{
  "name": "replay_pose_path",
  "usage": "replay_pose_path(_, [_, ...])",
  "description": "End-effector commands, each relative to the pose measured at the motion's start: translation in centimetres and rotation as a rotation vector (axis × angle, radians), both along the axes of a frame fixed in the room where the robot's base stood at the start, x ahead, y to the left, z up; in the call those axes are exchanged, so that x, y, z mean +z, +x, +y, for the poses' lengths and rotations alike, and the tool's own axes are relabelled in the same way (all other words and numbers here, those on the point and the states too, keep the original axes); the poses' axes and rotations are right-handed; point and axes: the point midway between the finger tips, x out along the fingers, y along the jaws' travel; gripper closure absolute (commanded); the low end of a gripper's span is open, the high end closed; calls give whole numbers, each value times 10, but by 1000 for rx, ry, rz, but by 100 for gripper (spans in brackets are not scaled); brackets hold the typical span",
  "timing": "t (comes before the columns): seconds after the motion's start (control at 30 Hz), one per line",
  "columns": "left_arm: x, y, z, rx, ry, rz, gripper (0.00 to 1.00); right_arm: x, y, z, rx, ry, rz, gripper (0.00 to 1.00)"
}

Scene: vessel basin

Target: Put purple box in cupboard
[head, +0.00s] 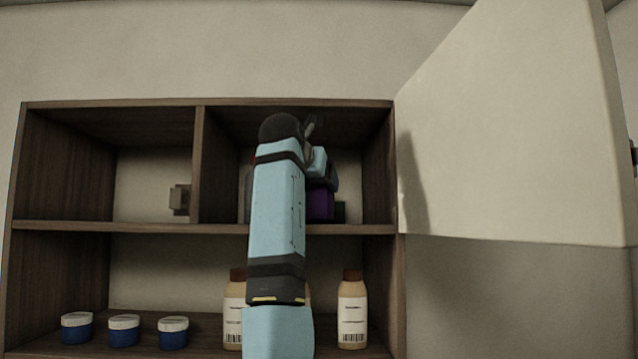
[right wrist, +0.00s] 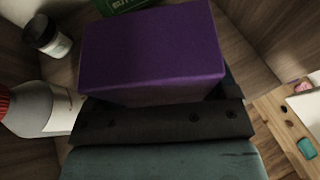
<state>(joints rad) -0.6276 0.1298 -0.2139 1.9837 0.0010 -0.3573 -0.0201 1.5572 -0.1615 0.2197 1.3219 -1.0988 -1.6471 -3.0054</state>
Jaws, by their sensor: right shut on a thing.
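The purple box (head: 320,203) shows partly in the head view, inside the upper right compartment of the wooden cupboard (head: 200,165). In the right wrist view the purple box (right wrist: 152,48) fills the upper middle, directly in front of my right gripper (right wrist: 162,118). My right gripper (head: 328,178) reaches into that compartment and is shut on the box. Its fingertips are hidden by the box in the wrist view and by my arm in the head view. From the head view I cannot tell whether the box touches the shelf. My left gripper is not in view.
A white bottle (right wrist: 42,108) with a red cap, a dark jar (right wrist: 48,36) and a green box (right wrist: 122,4) stand close around the purple box. Blue jars (head: 123,331) and brown-capped bottles (head: 352,310) fill the lower shelf. A pale panel (head: 510,120) stands at right.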

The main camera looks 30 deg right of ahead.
Motion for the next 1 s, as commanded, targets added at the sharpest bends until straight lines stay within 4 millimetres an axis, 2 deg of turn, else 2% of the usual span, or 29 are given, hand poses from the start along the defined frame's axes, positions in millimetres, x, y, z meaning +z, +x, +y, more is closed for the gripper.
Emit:
replay_pose_path(0.23, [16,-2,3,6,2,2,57,2,22,-30,1,1,2,53])
replay_pose_path(0.73, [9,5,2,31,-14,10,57,-11,21,-29,0,-1,-1,53])
replay_pose_path(0.77, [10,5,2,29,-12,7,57,-11,21,-29,0,0,0,18])
replay_pose_path(0.83, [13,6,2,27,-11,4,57,-10,21,-29,0,0,0,2])
replay_pose_path(1.0, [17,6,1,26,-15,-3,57,-10,21,-28,0,0,0,0])
